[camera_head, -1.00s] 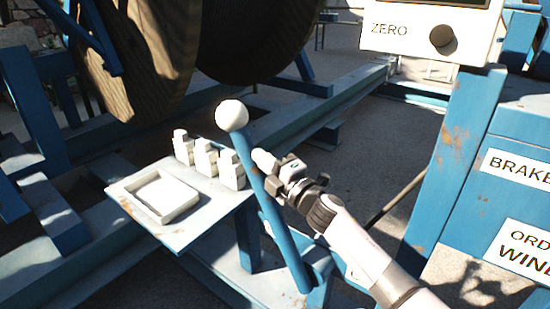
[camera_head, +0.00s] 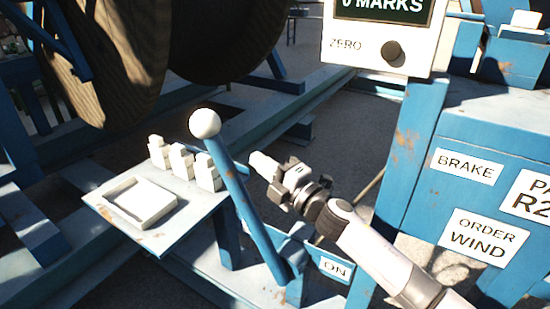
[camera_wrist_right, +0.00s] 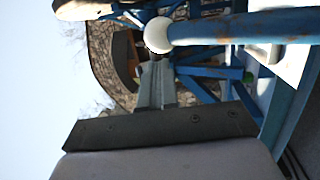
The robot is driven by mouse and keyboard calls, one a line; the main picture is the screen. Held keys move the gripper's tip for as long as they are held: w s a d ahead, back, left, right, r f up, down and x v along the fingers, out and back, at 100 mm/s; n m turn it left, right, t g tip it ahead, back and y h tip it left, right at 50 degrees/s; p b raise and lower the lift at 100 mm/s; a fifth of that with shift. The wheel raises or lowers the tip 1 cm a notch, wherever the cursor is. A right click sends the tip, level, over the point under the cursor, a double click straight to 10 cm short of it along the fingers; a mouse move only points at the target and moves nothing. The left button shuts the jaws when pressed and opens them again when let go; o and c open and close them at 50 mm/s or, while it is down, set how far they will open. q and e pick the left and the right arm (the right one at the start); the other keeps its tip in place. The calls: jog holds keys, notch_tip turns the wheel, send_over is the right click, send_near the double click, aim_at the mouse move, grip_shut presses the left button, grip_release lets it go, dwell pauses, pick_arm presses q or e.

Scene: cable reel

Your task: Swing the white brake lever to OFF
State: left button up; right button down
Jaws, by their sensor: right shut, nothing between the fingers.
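The brake lever is a blue bar (camera_head: 240,200) with a white ball knob (camera_head: 205,123). In the head view it leans up and to the left from a blue frame near an ON label (camera_head: 335,268). My right gripper (camera_head: 262,165) is shut and empty, just right of the lever's upper part, with a small gap in the picture. In the right wrist view, the shut fingers (camera_wrist_right: 157,85) point toward the white knob (camera_wrist_right: 158,35) and the blue bar (camera_wrist_right: 240,28); contact is not clear. No OFF label is visible. My left gripper is out of view.
A shelf with a white tray (camera_head: 140,203) and several pale blocks (camera_head: 182,162) lies left of the lever. A large reel (camera_head: 125,50) stands behind. A display box (camera_head: 380,45) and a blue cabinet with a BRAKE label (camera_head: 466,166) are on the right.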

jog(key=shift+s+d+r+p, duration=0.2)
jog(key=shift+s+d+r, duration=0.2)
jog(key=shift+s+d, duration=0.3)
jog(key=shift+s+d+r+p, duration=0.15)
jog(key=shift+s+d+r, duration=0.25)
jog(key=shift+s+d, duration=0.2)
jog(key=s+d+f+m+g+h, duration=0.1)
jog(key=s+d+f+m+h, duration=0.3)
jog(key=s+d+f+m, duration=0.2)
jog(key=s+d+f+m+g+h, duration=0.1)
jog(key=s+d+f+m+h, duration=0.3)
jog(key=s+f+m, duration=0.6)
jog(key=s+d+f+m+g+h, duration=0.1)
jog(key=s+d+f+m+h, duration=0.3)
jog(key=s+d+f+m, duration=0.4)
jog(key=s+f, duration=0.5)
jog(key=f, duration=0.2)
jog(key=shift+g, duration=0.4)
jog(key=shift+a, duration=0.15)
